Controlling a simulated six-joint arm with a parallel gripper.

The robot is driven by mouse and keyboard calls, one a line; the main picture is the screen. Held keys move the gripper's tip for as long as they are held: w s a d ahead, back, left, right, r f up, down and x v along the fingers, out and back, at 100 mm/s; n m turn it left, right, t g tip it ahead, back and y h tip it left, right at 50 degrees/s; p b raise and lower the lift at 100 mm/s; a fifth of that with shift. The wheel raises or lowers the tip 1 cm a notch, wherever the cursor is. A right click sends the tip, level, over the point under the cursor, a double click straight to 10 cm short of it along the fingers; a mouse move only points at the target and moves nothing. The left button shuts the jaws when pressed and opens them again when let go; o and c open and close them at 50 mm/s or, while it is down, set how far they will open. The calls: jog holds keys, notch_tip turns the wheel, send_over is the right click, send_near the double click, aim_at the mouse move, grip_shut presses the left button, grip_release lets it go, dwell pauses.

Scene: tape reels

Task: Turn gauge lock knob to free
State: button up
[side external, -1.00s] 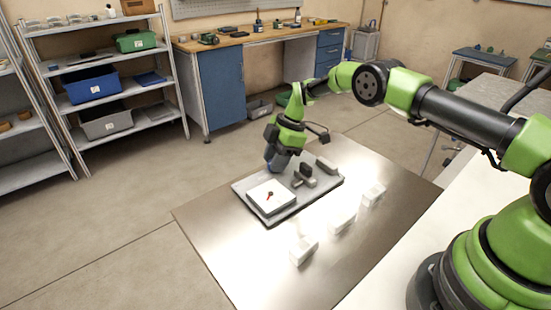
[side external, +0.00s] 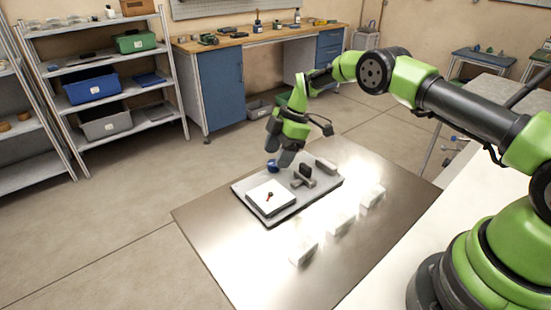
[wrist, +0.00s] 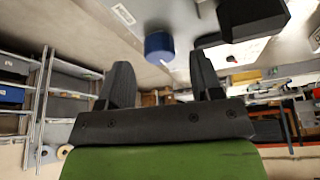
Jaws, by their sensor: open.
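A small blue round knob (side external: 272,166) stands at the far left part of a grey base plate (side external: 288,213) on the metal table. In the wrist view the knob (wrist: 159,47) is beyond the fingertips and roughly in line with the gap between them. Its turned position cannot be read. My gripper (side external: 280,156) is open, pointing down just above the knob, apart from it. It also shows in the wrist view (wrist: 163,72) with nothing between its fingers. A white square block with a small red pointer (side external: 269,196) sits on the plate's near left.
A grey fixture with a dark block (side external: 304,171) and a grey bar (side external: 326,165) stand on the plate near the knob. Several pale blocks (side external: 342,221) lie in a row on the table to the right. The table's near end is clear.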

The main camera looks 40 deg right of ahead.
jog(key=v, duration=0.7)
jog(key=shift+r, duration=0.35)
jog(key=shift+s+d, duration=0.1)
jog(key=shift+d, duration=0.05)
jog(key=s+a+r+m+t+h, duration=0.15)
jog(key=s+r+m, duration=0.3)
jog(key=r, duration=0.45)
jog(key=s+a+r+m+t, duration=0.15)
jog(key=s+r+m, duration=0.3)
jog(key=r, duration=0.55)
jog(key=s+a+r+m+t, duration=0.1)
jog(key=s+a+m+t, duration=0.2)
jog(key=s+m, duration=0.6)
jog(key=s+h, duration=0.1)
jog(key=s, duration=1.1)
jog(key=shift+m, duration=0.4)
jog(key=shift+s, duration=0.15)
